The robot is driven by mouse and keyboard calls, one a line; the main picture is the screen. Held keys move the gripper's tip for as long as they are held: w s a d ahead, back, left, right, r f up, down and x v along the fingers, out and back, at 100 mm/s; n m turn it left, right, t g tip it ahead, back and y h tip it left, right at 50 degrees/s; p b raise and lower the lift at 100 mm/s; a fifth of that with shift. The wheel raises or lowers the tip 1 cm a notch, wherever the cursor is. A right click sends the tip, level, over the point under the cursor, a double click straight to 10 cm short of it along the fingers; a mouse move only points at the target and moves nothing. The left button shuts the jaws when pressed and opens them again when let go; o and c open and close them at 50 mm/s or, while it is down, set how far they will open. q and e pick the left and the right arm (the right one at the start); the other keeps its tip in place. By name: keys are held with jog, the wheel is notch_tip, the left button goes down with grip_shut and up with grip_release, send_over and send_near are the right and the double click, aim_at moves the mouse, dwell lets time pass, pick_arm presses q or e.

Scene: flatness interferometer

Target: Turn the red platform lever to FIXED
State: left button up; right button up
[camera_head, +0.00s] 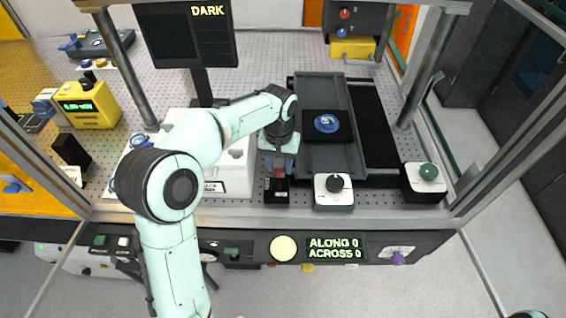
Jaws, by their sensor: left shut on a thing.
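My left arm comes in from the left and reaches over the perforated table. My left gripper (279,166) points down at a small black block (276,196) near the table's front edge. It is shut on the red platform lever (280,173), of which only a little red shows between and beside the fingers. The gripper hides most of the lever, so its direction and any FIXED marking cannot be read. My right gripper is not in view.
A grey stage with a dark plate and blue disc (326,123) lies right of the gripper. A black-knobbed box (334,190) and a green-knobbed box (427,178) stand along the front. The front panel display (334,248) reads ALONG 0, ACROSS 0. A hanging screen (190,30) reads DARK. Frame posts flank the table.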

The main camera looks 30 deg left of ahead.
pick_arm(q)
jog(key=shift+s+a+n, duration=0.1)
jog(key=shift+a+n, duration=0.15)
jog(key=shift+n, duration=0.45)
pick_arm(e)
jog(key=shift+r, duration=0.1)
pick_arm(q)
jog(key=o, duration=1.1)
jog(key=shift+c, duration=0.2)
jog(key=shift+r, duration=0.1)
notch_tip(320, 180, up, 13)
jog(key=p, duration=0.2)
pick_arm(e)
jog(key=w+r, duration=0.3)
